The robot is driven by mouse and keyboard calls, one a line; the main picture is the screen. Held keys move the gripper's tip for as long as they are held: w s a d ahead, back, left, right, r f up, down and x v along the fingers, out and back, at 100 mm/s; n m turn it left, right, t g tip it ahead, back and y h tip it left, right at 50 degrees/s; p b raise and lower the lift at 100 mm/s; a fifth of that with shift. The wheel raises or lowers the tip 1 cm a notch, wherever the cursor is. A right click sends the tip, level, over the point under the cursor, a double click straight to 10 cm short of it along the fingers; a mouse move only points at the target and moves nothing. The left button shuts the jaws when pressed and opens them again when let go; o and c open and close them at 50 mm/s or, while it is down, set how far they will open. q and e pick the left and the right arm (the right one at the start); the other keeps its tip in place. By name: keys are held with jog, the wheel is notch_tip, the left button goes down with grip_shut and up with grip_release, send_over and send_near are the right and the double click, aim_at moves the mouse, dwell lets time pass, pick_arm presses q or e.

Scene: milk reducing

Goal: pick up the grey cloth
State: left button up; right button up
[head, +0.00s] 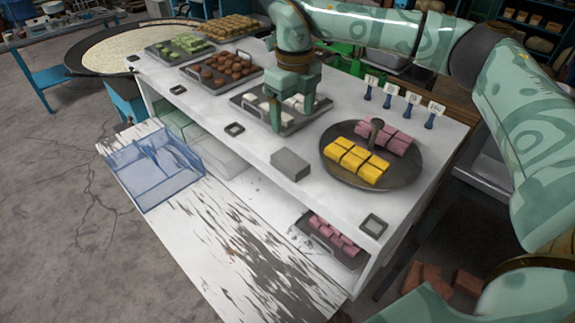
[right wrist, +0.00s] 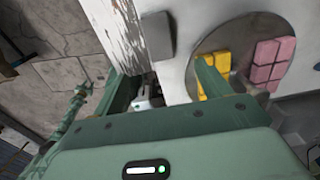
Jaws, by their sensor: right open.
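The grey cloth (head: 291,164) looks like a small grey folded block. It lies flat on the white counter (head: 240,158) near its front edge, left of the round dark plate. It also shows in the right wrist view (right wrist: 157,37), beyond and between the fingers. My right gripper (head: 292,108) is open and points down over the tray of white pieces, farther back than the cloth and apart from it. Its two spread fingers also show in the right wrist view (right wrist: 157,78).
A round dark plate (head: 401,176) with yellow and pink pieces stands right of the cloth. A tray of white pieces (head: 262,118) is behind it, and small label stands (head: 391,93) line the back right.

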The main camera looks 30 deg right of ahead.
send_over(290, 160)
jog(key=f, duration=0.8)
jog(key=shift+s+d+f, duration=0.1)
jog(key=shift+d, duration=0.15)
jog(key=f+p, duration=0.1)
jog(key=f, duration=0.4)
jog(key=shift+a+f, duration=0.2)
jog(key=c, duration=1.1)
